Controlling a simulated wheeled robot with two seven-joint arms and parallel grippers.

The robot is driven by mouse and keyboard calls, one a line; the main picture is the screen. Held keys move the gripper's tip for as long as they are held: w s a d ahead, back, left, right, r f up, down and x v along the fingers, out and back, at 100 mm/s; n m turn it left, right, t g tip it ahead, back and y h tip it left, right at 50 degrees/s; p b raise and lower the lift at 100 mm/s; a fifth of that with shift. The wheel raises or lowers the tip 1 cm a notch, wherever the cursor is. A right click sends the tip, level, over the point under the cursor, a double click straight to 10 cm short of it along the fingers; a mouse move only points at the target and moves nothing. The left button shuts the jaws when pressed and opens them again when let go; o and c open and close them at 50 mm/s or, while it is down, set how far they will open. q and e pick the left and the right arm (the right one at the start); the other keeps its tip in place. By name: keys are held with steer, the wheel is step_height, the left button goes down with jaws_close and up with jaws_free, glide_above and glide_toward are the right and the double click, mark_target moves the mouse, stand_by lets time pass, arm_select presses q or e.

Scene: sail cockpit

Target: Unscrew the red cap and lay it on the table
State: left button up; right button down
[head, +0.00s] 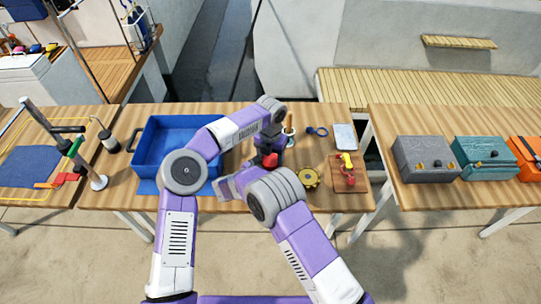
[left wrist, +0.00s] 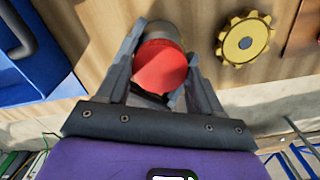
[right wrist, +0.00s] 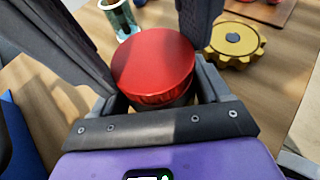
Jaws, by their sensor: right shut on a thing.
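The red cap (head: 270,160) sits on a dark jar near the middle of the wooden table (head: 325,198). The cap also shows in the left wrist view (left wrist: 160,68) and from close by in the right wrist view (right wrist: 155,62). My right gripper (right wrist: 163,98) is shut on the jar body just below the cap, its fingertips partly hidden by the cap. My left gripper (left wrist: 163,72) has its fingers apart on either side of the cap, and they look open. In the head view my arms hide most of the jar.
A blue tray (head: 148,152) stands to the left. A yellow gear wheel (head: 308,178) lies close by on the right. A wooden board (head: 345,183) with red and yellow pieces lies further right. Bare table shows between the gear and the board.

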arm_select(q)
steer(key=c, duration=0.6)
steer(key=shift+o, duration=0.2)
steer(key=n, duration=0.3)
steer(key=shift+n, duration=0.3)
steer(key=o, duration=1.2)
